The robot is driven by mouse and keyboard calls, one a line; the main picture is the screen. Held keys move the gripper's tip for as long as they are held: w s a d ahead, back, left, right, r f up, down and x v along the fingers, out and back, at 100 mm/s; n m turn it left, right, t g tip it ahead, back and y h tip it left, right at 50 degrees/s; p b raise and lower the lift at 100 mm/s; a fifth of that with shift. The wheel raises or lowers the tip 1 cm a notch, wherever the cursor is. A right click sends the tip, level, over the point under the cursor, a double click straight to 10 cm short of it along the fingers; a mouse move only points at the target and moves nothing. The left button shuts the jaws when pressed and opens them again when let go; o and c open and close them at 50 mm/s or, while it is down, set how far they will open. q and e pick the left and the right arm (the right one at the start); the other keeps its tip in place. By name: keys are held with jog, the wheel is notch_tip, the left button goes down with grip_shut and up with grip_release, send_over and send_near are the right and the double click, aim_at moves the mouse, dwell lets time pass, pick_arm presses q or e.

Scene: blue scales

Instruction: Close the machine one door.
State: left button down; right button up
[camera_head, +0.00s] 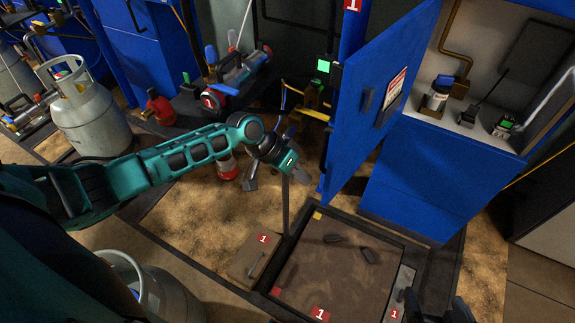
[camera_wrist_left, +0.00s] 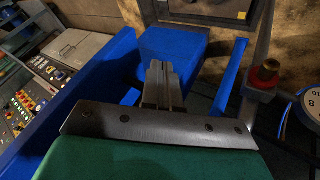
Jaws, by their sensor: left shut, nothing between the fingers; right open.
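The blue door (camera_head: 375,95) of machine one stands open in the head view, swung out to the left of its blue cabinet (camera_head: 430,190). The cabinet's pale interior is exposed. My left gripper (camera_head: 278,178) is left of the door's lower edge, apart from it. In the left wrist view its fingers (camera_wrist_left: 162,84) are together and empty, with blue surfaces beyond and beside them; which is the door I cannot tell. My right gripper (camera_head: 435,309) shows only partly at the bottom edge, dark and open.
A framed tray (camera_head: 340,265) marked 1 lies on the floor below the door, holding small dark pieces. Inside the cabinet stand a blue-capped jar (camera_head: 437,95) and small devices. Gas cylinders (camera_head: 85,115) stand at left. The left wrist view shows a button panel (camera_wrist_left: 30,100) and a red knob (camera_wrist_left: 265,72).

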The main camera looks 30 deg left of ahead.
pick_arm(q)
jog(key=d, duration=0.2)
jog(key=s+d, duration=0.1)
jog(key=d, duration=0.1)
jog(key=shift+p, duration=0.4)
jog(key=shift+d, duration=0.1)
